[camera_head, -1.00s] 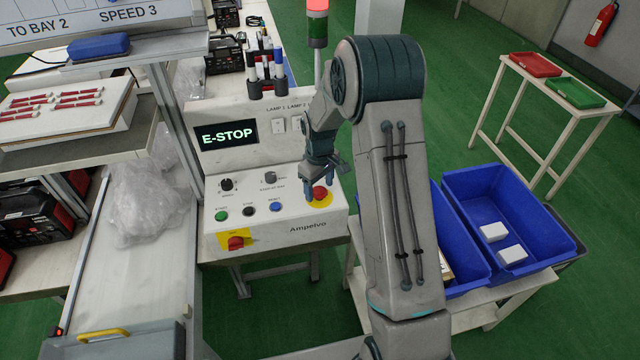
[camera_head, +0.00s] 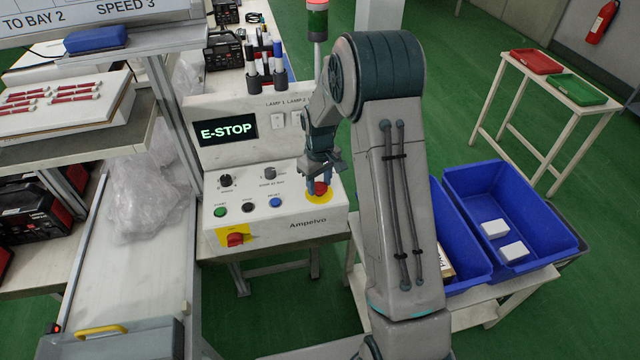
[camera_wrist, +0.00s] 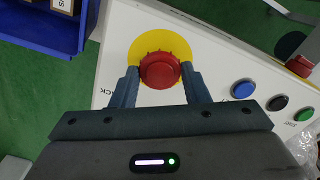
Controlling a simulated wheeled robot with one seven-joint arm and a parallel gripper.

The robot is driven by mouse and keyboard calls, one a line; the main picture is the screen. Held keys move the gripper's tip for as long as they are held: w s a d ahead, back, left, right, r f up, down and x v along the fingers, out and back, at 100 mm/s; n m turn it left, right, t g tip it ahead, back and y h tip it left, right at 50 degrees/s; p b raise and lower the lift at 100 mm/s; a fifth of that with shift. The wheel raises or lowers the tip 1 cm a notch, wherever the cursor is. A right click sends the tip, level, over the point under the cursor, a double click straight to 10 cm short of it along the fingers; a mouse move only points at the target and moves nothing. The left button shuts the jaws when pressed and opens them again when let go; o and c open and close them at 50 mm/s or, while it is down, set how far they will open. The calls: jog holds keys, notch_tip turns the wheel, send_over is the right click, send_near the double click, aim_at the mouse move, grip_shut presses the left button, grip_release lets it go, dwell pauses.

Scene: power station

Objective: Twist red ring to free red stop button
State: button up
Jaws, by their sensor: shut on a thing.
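The red stop button (camera_head: 318,188) sits on a yellow disc (camera_head: 322,198) at the right of the control panel's sloped face. In the wrist view the button (camera_wrist: 160,70) shows as a red mushroom head with a notched red ring around it, on the yellow disc (camera_wrist: 140,42). My gripper (camera_wrist: 160,82) points down at the panel, its two fingers on either side of the red head and shut on it. In the head view my gripper (camera_head: 320,182) partly hides the button. The panel's screen (camera_head: 229,129) reads E-STOP.
Green, black and blue buttons (camera_head: 276,202) and two knobs (camera_head: 226,181) are left of my gripper. A red switch on a yellow plate (camera_head: 235,239) is on the panel's front. A signal tower (camera_head: 317,20) stands behind. Blue bins (camera_head: 510,220) stand to the right.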

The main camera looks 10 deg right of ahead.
jog(key=m+b, duration=0.2)
jog(key=m, duration=0.1)
jog(key=shift+f, duration=0.1)
jog(key=shift+m+b, duration=0.7)
jog(key=shift+m, duration=0.5)
jog(key=o, duration=1)
jog(key=shift+r, duration=0.65)
notch_tip(320, 180, up, 13)
jog(key=shift+f+b, duration=0.15)
jog(key=shift+b, duration=0.75)
